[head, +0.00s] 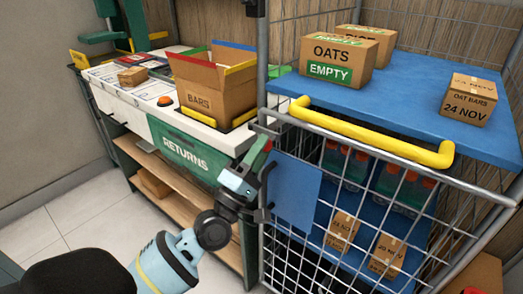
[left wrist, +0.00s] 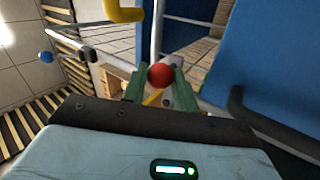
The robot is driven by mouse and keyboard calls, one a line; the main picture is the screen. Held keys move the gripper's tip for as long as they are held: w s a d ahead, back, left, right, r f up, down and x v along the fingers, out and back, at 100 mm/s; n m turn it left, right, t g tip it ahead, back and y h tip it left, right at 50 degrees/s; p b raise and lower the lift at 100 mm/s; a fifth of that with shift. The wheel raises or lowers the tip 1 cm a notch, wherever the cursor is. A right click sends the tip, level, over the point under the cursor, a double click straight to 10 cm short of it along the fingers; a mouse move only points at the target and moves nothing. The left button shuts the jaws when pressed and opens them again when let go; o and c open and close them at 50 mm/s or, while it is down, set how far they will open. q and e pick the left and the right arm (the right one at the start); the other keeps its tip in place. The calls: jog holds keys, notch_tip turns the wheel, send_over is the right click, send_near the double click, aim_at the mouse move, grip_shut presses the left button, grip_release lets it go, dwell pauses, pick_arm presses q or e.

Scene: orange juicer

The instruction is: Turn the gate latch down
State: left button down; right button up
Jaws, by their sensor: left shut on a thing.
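The wire cage trolley (head: 262,215) stands at the right in the head view, with a blue panel (head: 295,192) on its gate. My left gripper (head: 260,152) is at the cage's left front post, just left of that panel. In the left wrist view its green fingers (left wrist: 160,88) are shut on a red knob (left wrist: 160,75), which I take to be the gate latch's knob. The latch arm is mostly hidden behind the fingers, so its angle is unclear. My right gripper is not in view.
A yellow handle bar (head: 375,132) runs along the cage front below a blue shelf (head: 410,85) carrying cartons. A returns bench (head: 190,150) with an open bars box (head: 212,90) stands close on the left. The floor (head: 70,225) at lower left is clear.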

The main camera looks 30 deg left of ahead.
pick_arm(q)
jog(key=shift+f, duration=0.15)
jog(key=c, duration=1.1)
grip_release()
jog(key=b+v, duration=0.1)
jog(key=v, duration=0.6)
jog(key=shift+s+b, duration=0.4)
jog(key=shift+f, duration=0.15)
